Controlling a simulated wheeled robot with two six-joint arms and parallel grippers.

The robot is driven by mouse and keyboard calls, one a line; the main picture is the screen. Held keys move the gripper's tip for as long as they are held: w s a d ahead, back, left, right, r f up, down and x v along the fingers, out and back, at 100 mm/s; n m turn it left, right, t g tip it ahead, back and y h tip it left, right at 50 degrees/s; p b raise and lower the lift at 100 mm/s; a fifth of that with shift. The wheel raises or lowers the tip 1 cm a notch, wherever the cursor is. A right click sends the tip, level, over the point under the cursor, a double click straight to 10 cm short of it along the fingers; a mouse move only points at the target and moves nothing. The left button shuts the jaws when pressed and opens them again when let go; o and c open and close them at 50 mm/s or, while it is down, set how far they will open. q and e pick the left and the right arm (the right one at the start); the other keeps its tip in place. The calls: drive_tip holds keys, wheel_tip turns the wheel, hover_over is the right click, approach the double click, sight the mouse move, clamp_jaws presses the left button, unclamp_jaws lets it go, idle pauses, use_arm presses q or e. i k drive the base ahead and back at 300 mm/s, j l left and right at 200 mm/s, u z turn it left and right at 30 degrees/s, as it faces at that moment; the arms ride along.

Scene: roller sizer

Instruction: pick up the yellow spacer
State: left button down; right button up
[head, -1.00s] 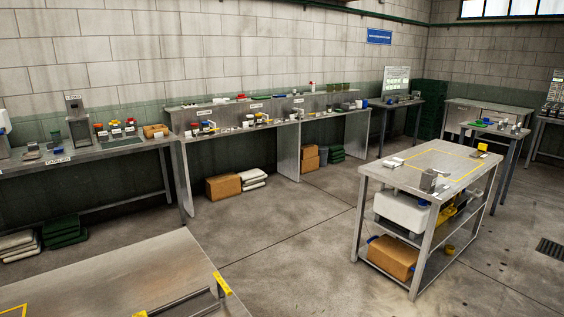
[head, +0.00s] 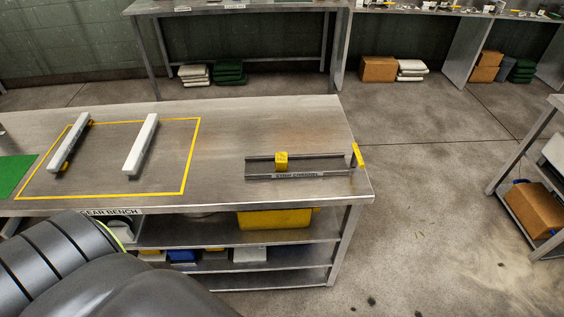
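A small yellow block (head: 281,161), which looks like the yellow spacer, sits in a grey metal channel (head: 325,165) on the right part of the near bench (head: 225,150). The channel has a label on its front edge that is hard to read. Neither gripper shows. A dark arm link of mine fills the bottom left corner and hides part of the bench front.
Two pale bars (head: 141,146) lie inside a yellow taped outline (head: 188,165); a yellow piece shows beside the left bar. A green mat (head: 14,174) is at far left. A yellow bin (head: 272,219) is on the shelf below.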

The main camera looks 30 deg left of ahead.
sight(281, 157)
drive_tip(key=i+l+u, duration=0.1)
drive_tip(key=u, duration=0.3)
drive_tip(key=i+l+u, duration=0.1)
drive_tip(key=u, duration=0.25)
drive_tip(key=i+l+u, duration=0.15)
drive_tip(key=u, duration=0.25)
drive_tip(key=i+l+u, duration=0.1)
drive_tip(key=l+u, duration=0.25)
drive_tip(key=j, duration=0.1)
